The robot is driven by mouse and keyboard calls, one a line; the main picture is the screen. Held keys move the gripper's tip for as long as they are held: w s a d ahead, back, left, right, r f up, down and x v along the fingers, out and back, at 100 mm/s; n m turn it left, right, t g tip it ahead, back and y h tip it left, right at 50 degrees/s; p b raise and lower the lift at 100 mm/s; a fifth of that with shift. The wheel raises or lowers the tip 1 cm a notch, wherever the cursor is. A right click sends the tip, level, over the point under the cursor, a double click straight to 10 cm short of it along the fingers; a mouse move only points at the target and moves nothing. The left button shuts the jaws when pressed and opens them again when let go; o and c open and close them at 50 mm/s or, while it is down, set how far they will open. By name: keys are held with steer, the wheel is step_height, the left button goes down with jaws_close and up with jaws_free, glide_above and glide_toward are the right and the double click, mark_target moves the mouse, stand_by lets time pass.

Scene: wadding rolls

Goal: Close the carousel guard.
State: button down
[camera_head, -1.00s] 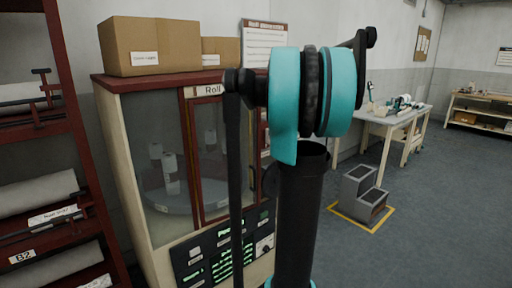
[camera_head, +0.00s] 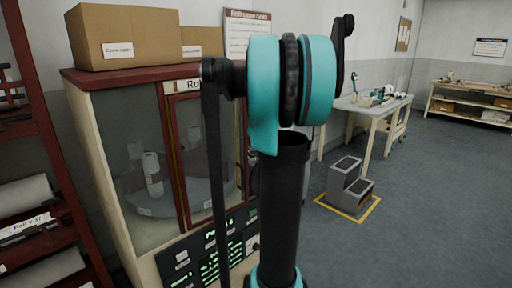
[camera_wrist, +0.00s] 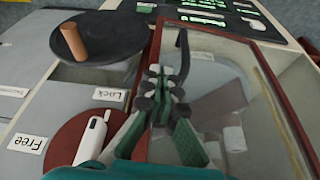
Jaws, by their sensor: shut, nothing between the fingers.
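The carousel guard is a clear pane in a dark red frame (camera_head: 170,150) on the front of the roll cabinet. My arm hides its right part in the head view. In the wrist view the red-framed pane (camera_wrist: 262,95) fills the right half, with a dark curved handle (camera_wrist: 184,50) on it. My gripper (camera_wrist: 163,72) is shut and empty, over the pane close to the handle; I cannot tell whether they touch. Whether the guard stands ajar is unclear. White rolls (camera_head: 152,172) stand on the grey carousel inside.
In the wrist view, a black disc (camera_wrist: 110,42) with a brown knob and a red disc (camera_wrist: 72,140) with a white lever, near Lock and Free labels, lie left. A lit control panel (camera_head: 210,258) sits below. A grey step (camera_head: 347,185) stands right; floor beyond is clear.

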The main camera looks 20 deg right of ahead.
mark_target(242, 147)
steer(key=shift+w+a+r, duration=0.1)
steer(key=shift+w+a, duration=0.1)
steer(key=shift+w, duration=0.7)
steer(key=shift+w+a+r, duration=0.1)
steer(key=shift+w+a, duration=0.1)
steer(key=shift+w, duration=0.65)
steer(key=shift+n+y, duration=0.3)
steer(key=shift+n, duration=0.6)
steer(key=shift+w+a, duration=0.25)
steer(key=shift+w, duration=0.8)
steer(key=shift+w+a, duration=0.2)
steer(key=shift+w, duration=0.8)
